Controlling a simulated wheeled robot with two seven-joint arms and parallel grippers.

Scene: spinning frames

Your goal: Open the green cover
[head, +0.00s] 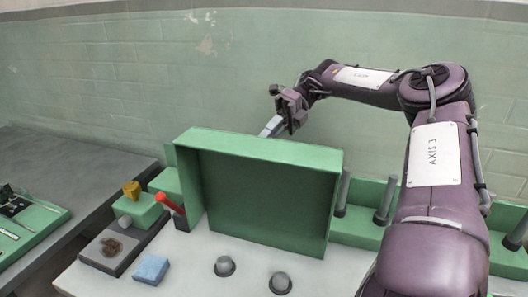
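The green cover (262,195) is a shallow box-shaped lid. It stands up on its edge on the pale machine top, with its hollow inside facing me. My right arm comes in from the right and reaches above and behind the cover. My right gripper (272,127) is just past the cover's top edge, and its tips are partly hidden behind that edge. I cannot tell whether it touches the cover or how wide its fingers are. My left gripper is not in view.
A red lever (171,204) stands left of the cover, near a green block with a yellow knob (132,190). A blue block (151,268) and two grey knobs (225,266) (280,283) are in front. Grey posts (386,200) stand right. A tool tray (28,222) lies far left.

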